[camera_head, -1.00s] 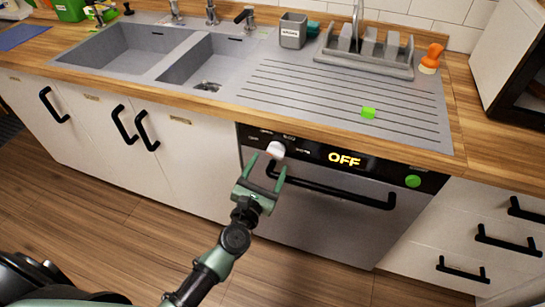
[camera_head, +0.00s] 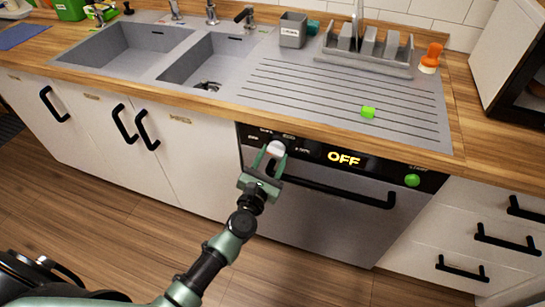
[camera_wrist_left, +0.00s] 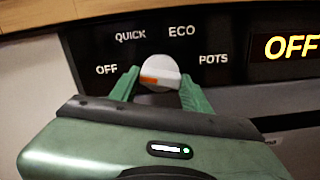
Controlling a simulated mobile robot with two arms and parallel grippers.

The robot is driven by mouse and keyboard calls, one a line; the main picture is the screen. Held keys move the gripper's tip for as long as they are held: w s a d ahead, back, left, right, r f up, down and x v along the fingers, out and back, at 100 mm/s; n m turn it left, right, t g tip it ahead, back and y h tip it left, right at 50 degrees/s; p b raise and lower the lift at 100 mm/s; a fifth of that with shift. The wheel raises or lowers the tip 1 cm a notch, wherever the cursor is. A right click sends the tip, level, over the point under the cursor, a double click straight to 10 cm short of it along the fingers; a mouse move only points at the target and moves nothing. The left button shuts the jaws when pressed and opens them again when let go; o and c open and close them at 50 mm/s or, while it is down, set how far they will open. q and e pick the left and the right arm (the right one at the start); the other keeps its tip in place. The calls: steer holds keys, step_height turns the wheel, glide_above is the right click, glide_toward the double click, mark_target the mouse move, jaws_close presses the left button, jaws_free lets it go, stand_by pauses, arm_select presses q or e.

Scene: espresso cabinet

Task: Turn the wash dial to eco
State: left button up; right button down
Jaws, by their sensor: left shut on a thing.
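The white wash dial (camera_head: 276,148) is on the black panel at the upper left of the dishwasher front. In the left wrist view the dial (camera_wrist_left: 160,71) has an orange mark on its left side, toward the OFF label (camera_wrist_left: 107,69). The ECO label (camera_wrist_left: 182,30) is above the dial to the right, between QUICK and POTS. The lit display (camera_head: 344,158) reads OFF. My left gripper (camera_head: 270,162) is shut on the dial, one finger on each side; it also shows in the left wrist view (camera_wrist_left: 156,88). My right gripper is not in view.
A black handle bar (camera_head: 340,192) crosses the dishwasher door below the panel. A round green button (camera_head: 412,180) is at the panel's right end. The wooden counter edge (camera_head: 215,100) overhangs above. The floor in front is clear.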

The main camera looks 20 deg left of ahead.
arm_select(q)
steer(key=shift+m, duration=0.3)
steer(key=m+p, duration=0.1)
steer(key=m, duration=0.3)
steer(key=shift+m, duration=0.3)
steer(key=m+p, duration=0.1)
steer(key=m, duration=0.3)
steer(key=shift+a+r+m, duration=0.1)
steer(key=shift+m, duration=0.2)
steer(key=m+p, duration=0.2)
steer(key=m, duration=0.3)
steer(key=shift+m+p, duration=0.75)
steer(key=shift+m, duration=1.75)
steer(key=o, duration=1.4)
steer(key=shift+c, duration=0.2)
